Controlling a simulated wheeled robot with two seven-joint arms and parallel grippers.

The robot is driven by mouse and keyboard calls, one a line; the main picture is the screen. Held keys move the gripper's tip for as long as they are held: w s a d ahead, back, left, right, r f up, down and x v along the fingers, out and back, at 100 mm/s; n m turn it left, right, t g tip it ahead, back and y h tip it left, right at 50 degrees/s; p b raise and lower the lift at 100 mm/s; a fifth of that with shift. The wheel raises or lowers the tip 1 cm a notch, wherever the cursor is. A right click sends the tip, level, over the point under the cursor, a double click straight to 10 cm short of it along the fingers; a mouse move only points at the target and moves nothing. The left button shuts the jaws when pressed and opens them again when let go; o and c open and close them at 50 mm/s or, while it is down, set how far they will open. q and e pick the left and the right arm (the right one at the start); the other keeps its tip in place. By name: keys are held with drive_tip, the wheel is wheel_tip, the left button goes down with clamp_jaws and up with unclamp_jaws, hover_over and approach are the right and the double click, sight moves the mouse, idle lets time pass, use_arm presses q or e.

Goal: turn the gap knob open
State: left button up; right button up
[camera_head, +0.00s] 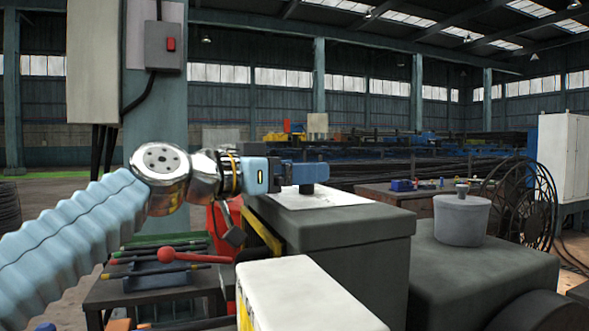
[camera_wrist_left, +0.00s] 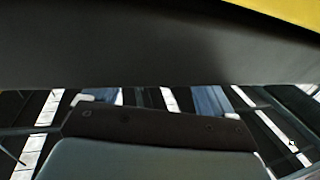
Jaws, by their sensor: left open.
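A small dark knob (camera_head: 307,188) stands on a white plate (camera_head: 330,199) on top of the dark grey machine housing (camera_head: 330,240). I take it for the gap knob; its turned position cannot be read. My left gripper (camera_head: 318,173) reaches in from the left, level, with its jaws directly over or in front of the knob. Whether the jaws touch it or stand around it cannot be told. The jaws are open. The left wrist view shows a dark gripper part (camera_wrist_left: 155,128) and a broad dark surface above it, but no knob. My right gripper is not in view.
A grey drum (camera_head: 462,220) stands on a lower housing at the right, with a large dark reel (camera_head: 528,205) behind it. A red ball-ended lever (camera_head: 167,255) and several rods lie over a dark bench at the left. A white-topped block (camera_head: 300,295) stands in front.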

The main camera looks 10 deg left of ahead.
use_arm(q)
drive_tip(key=c, duration=1.1)
drive_tip(key=shift+o, duration=0.2)
drive_tip(key=shift+w+a+f+m+g+h, duration=0.15)
drive_tip(key=shift+m+g+h, duration=0.25)
drive_tip(key=shift+g+h, duration=0.15)
drive_tip(key=shift+w+m+g+h, duration=0.15)
drive_tip(key=shift+m+g+h, duration=0.55)
drive_tip(key=shift+g, duration=0.15)
drive_tip(key=shift+m+g+h, duration=0.35)
drive_tip(key=shift+m+g, duration=0.15)
drive_tip(key=o, duration=1.1)
drive_tip(key=shift+c, duration=0.2)
drive_tip(key=shift+a, duration=0.15)
drive_tip(key=b+v, duration=0.1)
drive_tip(key=v, duration=1.2)
drive_tip(key=shift+s+a, duration=0.25)
drive_tip(key=shift+s, duration=0.05)
